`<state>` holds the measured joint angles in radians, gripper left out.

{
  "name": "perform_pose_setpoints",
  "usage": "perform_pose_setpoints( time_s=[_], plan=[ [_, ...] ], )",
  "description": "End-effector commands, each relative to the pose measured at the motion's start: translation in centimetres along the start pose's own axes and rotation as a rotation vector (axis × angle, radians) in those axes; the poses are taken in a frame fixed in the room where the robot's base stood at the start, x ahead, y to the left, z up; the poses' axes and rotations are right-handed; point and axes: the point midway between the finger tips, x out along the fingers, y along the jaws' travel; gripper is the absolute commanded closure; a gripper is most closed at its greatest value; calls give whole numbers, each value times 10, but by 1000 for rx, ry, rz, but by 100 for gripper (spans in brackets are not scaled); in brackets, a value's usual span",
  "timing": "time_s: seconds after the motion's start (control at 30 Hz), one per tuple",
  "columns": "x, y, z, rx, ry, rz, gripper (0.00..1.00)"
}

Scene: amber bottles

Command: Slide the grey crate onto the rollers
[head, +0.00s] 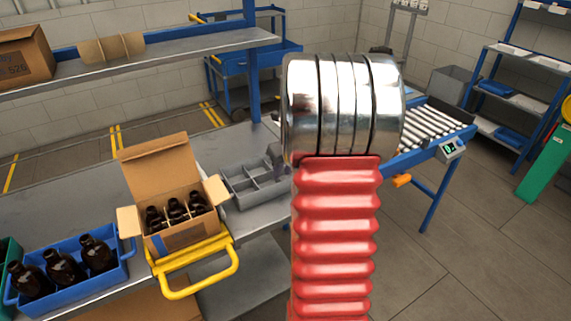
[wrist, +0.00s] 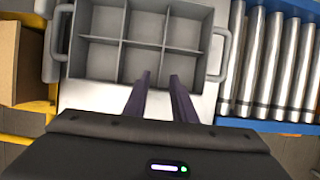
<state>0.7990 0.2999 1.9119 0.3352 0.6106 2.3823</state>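The grey crate (head: 228,187) is empty and divided into compartments. It sits on the metal bench, partly hidden by my arm in the head view. In the wrist view the crate (wrist: 100,39) fills the top middle, with a handle at each end. The rollers (head: 425,122) lie to its right, and in the wrist view the rollers (wrist: 270,65) are just beyond its right handle. My gripper (wrist: 160,76) has its two dark fingers apart with nothing seen between them. Its fingertips overlap the crate's near side; I cannot tell whether they touch it.
A blue crate (head: 75,285) of bottles is farther left. A shelf (head: 160,55) runs above the bench. Bare bench shows around the grey crate.

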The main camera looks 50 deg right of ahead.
Motion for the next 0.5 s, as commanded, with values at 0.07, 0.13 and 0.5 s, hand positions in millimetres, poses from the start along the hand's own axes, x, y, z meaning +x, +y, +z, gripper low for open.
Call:
perform_pose_setpoints(
  time_s=[0.07,0.13,0.5],
  plan=[
    [13,0,-1,0,3,1,76],
    [22,0,-1,0,3,1,76],
    [58,0,0,-1,1,0,76]
  ],
)
